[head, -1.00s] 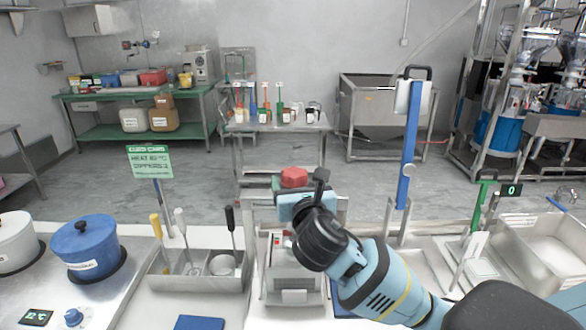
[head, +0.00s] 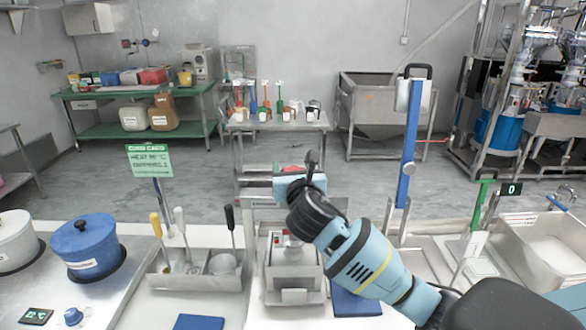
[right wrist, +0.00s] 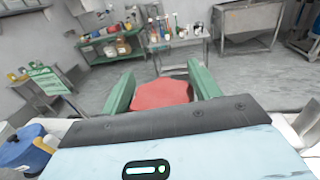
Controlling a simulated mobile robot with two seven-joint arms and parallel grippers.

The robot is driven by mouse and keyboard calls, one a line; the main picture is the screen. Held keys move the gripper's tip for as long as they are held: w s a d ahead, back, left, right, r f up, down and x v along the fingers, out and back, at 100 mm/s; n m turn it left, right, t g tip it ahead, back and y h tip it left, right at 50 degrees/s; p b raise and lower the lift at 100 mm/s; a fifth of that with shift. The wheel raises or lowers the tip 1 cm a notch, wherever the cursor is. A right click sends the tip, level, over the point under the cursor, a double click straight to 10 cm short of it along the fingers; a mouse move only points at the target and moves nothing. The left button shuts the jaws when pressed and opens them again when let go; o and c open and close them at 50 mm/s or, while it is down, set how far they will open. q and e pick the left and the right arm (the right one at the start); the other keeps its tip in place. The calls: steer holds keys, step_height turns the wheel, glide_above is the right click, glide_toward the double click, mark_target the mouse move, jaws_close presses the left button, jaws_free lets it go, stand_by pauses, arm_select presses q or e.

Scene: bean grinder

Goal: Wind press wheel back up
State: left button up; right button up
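The red press wheel (right wrist: 162,93) sits between the two green fingers of my right gripper (right wrist: 162,88) in the right wrist view. The fingers lie along both sides of it with no clear gap. In the head view only a thin strip of the wheel (head: 292,169) shows above my right gripper (head: 290,178), whose blue body hides the rest. The metal press (head: 293,287) stands on the worktop below, partly behind my right arm. My left gripper is not in view.
A tool tray (head: 198,282) with several upright handles and a blue pot (head: 87,245) stand left of the press. A blue mat (head: 356,303) lies to its right. A blue upright post (head: 409,145) and a metal basin (head: 545,252) stand further right.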

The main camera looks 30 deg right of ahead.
steer(key=c, duration=0.5)
steer(key=shift+n+y, duration=0.3)
steer(key=shift+y, duration=0.2)
